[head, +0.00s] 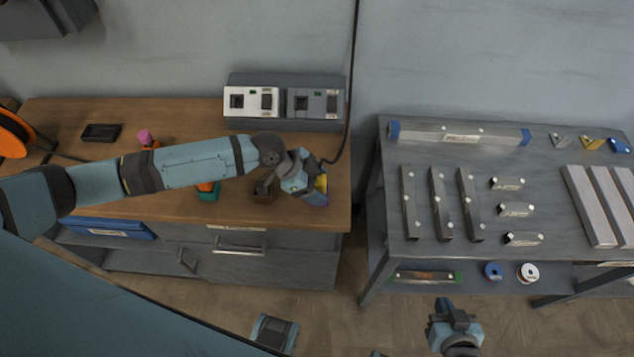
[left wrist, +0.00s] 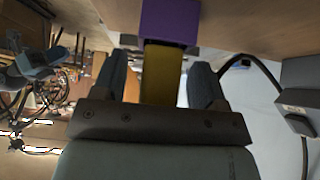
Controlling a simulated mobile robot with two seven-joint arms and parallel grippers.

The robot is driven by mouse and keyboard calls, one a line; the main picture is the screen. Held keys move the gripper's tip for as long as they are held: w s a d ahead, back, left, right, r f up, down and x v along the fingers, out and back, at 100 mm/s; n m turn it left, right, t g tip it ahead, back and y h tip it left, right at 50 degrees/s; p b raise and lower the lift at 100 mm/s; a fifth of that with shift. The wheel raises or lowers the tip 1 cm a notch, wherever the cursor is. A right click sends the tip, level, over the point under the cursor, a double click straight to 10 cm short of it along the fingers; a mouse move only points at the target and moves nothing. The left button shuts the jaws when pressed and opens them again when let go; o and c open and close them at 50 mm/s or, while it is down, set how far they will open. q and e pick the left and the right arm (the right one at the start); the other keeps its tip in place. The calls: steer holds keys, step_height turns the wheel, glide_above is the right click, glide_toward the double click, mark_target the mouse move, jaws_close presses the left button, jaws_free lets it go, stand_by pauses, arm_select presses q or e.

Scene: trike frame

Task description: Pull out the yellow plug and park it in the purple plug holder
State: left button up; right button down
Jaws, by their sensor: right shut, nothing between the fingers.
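The yellow plug (head: 321,184) is at the right end of the wooden bench, at the purple plug holder (head: 318,200). In the left wrist view the yellow plug (left wrist: 162,72) points straight at the purple holder (left wrist: 182,22), its far end meeting it; how deep it sits is hidden. My left gripper (head: 312,187) is at the plug. In the left wrist view its fingers (left wrist: 160,80) stand on both sides of the plug with visible gaps, so it is open around it. My right gripper (head: 452,312) is shut and empty, low in front of the grey table.
A socket box (head: 285,102) stands at the back of the wooden bench (head: 60,112). A black cable (head: 349,100) hangs down the wall to the plug area. A grey table (head: 390,225) with metal tubes and brackets stands on the right, across a gap.

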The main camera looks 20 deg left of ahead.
arm_select(q)
steer(key=v, duration=1.3)
steer(key=shift+a+r+b, duration=0.25)
steer(key=shift+a+b, duration=0.05)
steer(key=shift+b, duration=0.1)
